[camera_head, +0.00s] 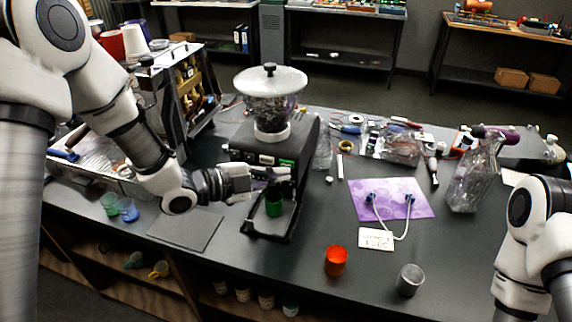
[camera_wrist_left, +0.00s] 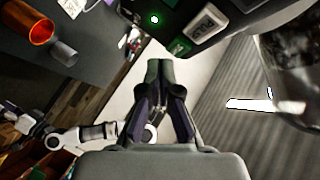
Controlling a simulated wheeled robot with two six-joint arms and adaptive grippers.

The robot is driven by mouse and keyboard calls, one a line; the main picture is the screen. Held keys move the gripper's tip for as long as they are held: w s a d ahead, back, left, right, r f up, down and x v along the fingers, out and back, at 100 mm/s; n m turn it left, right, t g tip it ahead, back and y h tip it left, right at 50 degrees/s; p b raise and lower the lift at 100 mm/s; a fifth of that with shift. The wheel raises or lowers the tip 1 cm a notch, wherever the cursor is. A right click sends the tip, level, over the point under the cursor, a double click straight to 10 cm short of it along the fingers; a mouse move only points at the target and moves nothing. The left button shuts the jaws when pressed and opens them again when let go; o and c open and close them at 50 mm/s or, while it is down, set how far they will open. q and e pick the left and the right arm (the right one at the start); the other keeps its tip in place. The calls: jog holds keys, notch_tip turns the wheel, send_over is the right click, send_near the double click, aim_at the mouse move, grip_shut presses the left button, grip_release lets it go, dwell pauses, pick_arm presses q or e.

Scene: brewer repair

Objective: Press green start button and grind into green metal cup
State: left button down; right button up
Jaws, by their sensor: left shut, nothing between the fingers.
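The black grinder (camera_head: 265,148) with its glass hopper (camera_head: 270,82) stands mid-table. The green metal cup (camera_head: 274,203) stands upright on the grinder's base, below the front panel. My left gripper (camera_head: 262,177) is shut and empty at the front of the grinder, above the cup and partly in front of the panel. In the left wrist view, its closed fingertips (camera_wrist_left: 160,66) sit just short of the dark panel. A small glowing green button (camera_wrist_left: 154,19) lies beyond the tips, near a display (camera_wrist_left: 205,24). Contact with the button does not show. My right gripper is out of view.
An orange cup (camera_head: 336,260) and a grey cup (camera_head: 409,280) stand near the table's front edge. A dark flat mat (camera_head: 185,229) lies left of the grinder.

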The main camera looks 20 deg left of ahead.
pick_arm(q)
jog(key=s+b, duration=0.1)
jog(key=s, duration=0.4)
jog(key=shift+a, duration=0.1)
dwell(0.7)
